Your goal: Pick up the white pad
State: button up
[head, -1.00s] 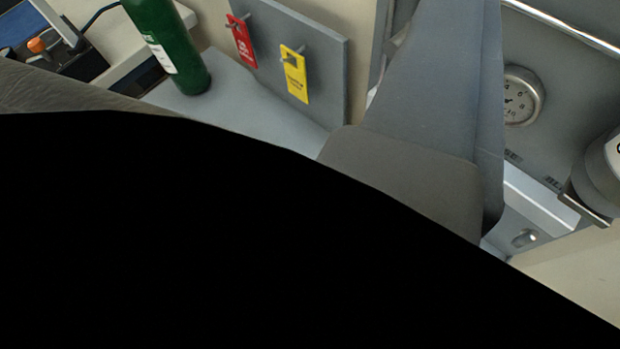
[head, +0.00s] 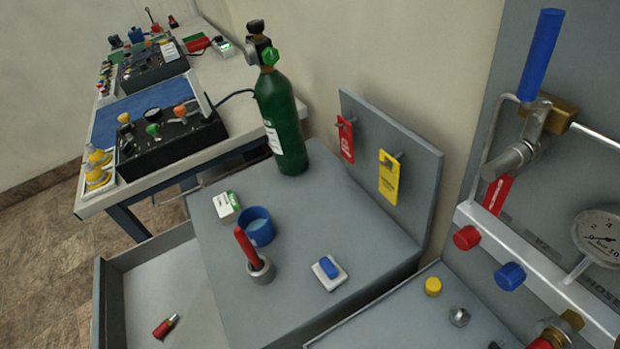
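A small white pad (head: 341,280) lies flat on the grey cabinet top, near its front right part. A blue block (head: 328,268) rests on the pad and covers part of it. My gripper is not in view, so I cannot see its fingers or what they hold.
A blue cup (head: 257,226), a grey holder with a red-handled tool (head: 247,245) and a white-green box (head: 226,207) stand left of the pad. A green cylinder (head: 285,125) stands behind. A tag board (head: 418,185) and a piped panel (head: 565,180) rise at right. An open drawer (head: 165,280) is at left.

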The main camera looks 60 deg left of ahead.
aim_at(328, 273)
jog(key=k, duration=1.8)
jog(key=u, duration=1.15)
jog(key=i, duration=1.55)
jog(key=z, duration=0.05)
